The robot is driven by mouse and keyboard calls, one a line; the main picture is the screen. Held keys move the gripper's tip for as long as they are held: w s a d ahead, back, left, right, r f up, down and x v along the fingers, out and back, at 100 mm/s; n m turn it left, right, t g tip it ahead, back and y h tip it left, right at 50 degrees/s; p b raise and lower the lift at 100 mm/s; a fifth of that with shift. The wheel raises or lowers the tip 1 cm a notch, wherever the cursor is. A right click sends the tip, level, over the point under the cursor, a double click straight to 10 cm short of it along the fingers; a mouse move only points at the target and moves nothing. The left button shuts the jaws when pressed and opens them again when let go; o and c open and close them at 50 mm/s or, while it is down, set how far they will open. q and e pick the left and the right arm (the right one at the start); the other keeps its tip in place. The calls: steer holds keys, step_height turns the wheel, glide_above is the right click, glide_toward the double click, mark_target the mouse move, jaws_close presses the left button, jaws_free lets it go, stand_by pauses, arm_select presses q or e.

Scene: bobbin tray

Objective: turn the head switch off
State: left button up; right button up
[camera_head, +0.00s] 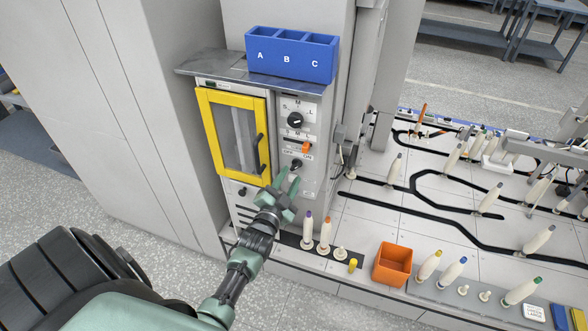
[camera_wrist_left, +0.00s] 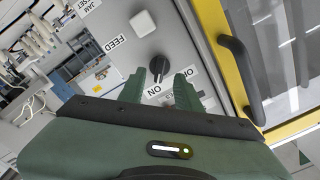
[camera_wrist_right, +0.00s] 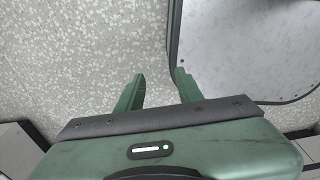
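A black rotary knob (camera_wrist_left: 157,67) sits on the light machine panel (camera_wrist_left: 120,20), with "ON" lettering beside it in the left wrist view. It also shows low on the panel in the head view (camera_head: 296,165). No head label is readable, so the frames do not confirm that this is the head switch. My left gripper (camera_head: 288,180) is open in front of this knob; its fingertips (camera_wrist_left: 162,75) lie on either side of the knob in the picture. Contact cannot be told. My right gripper (camera_wrist_right: 157,78) is open and empty above the speckled floor, outside the head view.
A yellow-framed door (camera_head: 204,130) with a black handle (camera_wrist_left: 240,75) is close beside the left gripper. Bobbins and an orange bin (camera_head: 392,265) stand to the lower right.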

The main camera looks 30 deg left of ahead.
mark_target(294, 169)
arm_select(q)
steer(key=x, duration=0.2)
steer(key=shift+w+a+f, duration=0.1)
steer(key=shift+w+a, duration=0.05)
steer(key=shift+w, duration=0.55)
steer(key=shift+c, duration=0.9)
jaws_close()
arm_select(e)
steer(key=shift+w+a+r, duration=0.2)
steer(key=shift+w+a, duration=0.4)
